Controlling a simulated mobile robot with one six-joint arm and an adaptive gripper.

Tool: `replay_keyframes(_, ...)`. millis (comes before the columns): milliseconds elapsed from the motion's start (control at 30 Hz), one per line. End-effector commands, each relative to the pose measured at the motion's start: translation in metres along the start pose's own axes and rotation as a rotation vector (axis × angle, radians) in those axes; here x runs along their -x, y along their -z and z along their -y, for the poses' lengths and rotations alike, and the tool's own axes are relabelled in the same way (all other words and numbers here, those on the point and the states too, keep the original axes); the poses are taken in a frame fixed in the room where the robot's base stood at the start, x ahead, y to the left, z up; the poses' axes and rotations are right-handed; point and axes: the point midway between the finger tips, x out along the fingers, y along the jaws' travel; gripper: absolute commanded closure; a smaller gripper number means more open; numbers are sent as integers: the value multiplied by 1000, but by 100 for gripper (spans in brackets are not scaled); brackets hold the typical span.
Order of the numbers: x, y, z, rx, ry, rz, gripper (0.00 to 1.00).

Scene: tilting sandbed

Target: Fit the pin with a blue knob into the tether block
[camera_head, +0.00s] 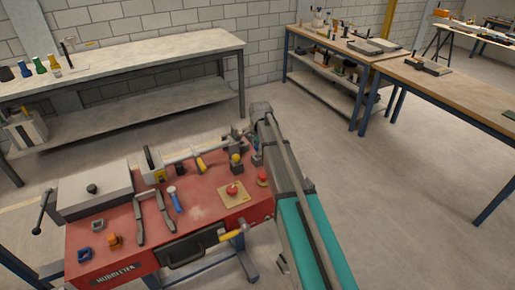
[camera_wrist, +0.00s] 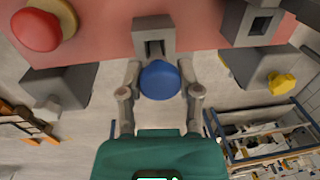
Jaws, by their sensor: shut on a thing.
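In the wrist view my gripper (camera_wrist: 160,76) is shut on the pin's round blue knob (camera_wrist: 160,81), with one finger on each side. The knob hides the pin's shaft. A grey slotted block (camera_wrist: 154,22) stands at the edge of the red top, right by the knob in the picture. I cannot tell whether the pin touches it or enters it. Another grey block (camera_wrist: 241,30) with a square opening is to its right. Which of them is the tether block is not clear. In the head view my arm hides most of the gripper area.
The red workbench (camera_head: 200,205) carries a red push button (camera_head: 232,189), hand tools and a grey box (camera_head: 95,190). A yellow knob (camera_wrist: 282,84) sits on a grey block at right in the wrist view. Bare floor (camera_head: 385,200) lies right of my arm.

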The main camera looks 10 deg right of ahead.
Motion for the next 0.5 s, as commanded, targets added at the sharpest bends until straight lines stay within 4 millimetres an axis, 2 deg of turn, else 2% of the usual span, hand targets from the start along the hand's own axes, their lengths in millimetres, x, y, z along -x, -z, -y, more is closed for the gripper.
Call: replay_keyframes(500,-4,0,0,0,0,0,100)
